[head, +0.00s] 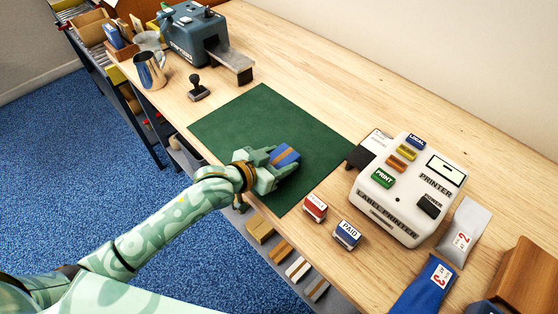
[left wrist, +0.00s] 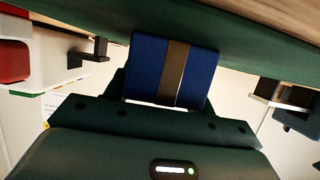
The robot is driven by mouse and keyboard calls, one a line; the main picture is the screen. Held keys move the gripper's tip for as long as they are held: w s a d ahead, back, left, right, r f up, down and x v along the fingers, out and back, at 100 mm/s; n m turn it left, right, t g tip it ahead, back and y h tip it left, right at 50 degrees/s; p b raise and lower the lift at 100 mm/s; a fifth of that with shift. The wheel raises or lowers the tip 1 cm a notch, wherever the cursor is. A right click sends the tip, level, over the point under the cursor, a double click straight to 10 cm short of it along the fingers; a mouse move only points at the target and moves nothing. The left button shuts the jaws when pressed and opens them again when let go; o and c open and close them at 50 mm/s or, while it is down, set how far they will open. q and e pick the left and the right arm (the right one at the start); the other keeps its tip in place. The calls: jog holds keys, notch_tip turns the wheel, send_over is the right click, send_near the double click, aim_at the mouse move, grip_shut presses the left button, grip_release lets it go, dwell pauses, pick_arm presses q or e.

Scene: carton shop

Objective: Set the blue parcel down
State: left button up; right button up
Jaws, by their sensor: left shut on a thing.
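The blue parcel (head: 285,157) is a small blue block with a brown band around it. My left gripper (head: 274,165) is shut on it over the green mat (head: 240,120). In the left wrist view the parcel (left wrist: 150,70) sits between the fingers, its banded face toward the camera. Its edge is close to the green mat (left wrist: 80,30) in that view; I cannot tell whether it touches. My right gripper is in neither view.
The white label printer (head: 405,190) stands right of the mat. Two stamps, one red (head: 314,208) and one marked PAID (head: 346,235), lie near the front edge. A black stamp (head: 198,88), a metal jug (head: 150,70) and a blue-grey machine (head: 190,35) stand beyond the mat. Much of the mat is clear.

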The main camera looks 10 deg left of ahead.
pick_arm(q)
jog(key=shift+r, duration=0.1)
jog(key=o, duration=1.1)
jog(key=p+v, duration=0.3)
jog(key=v, duration=0.9)
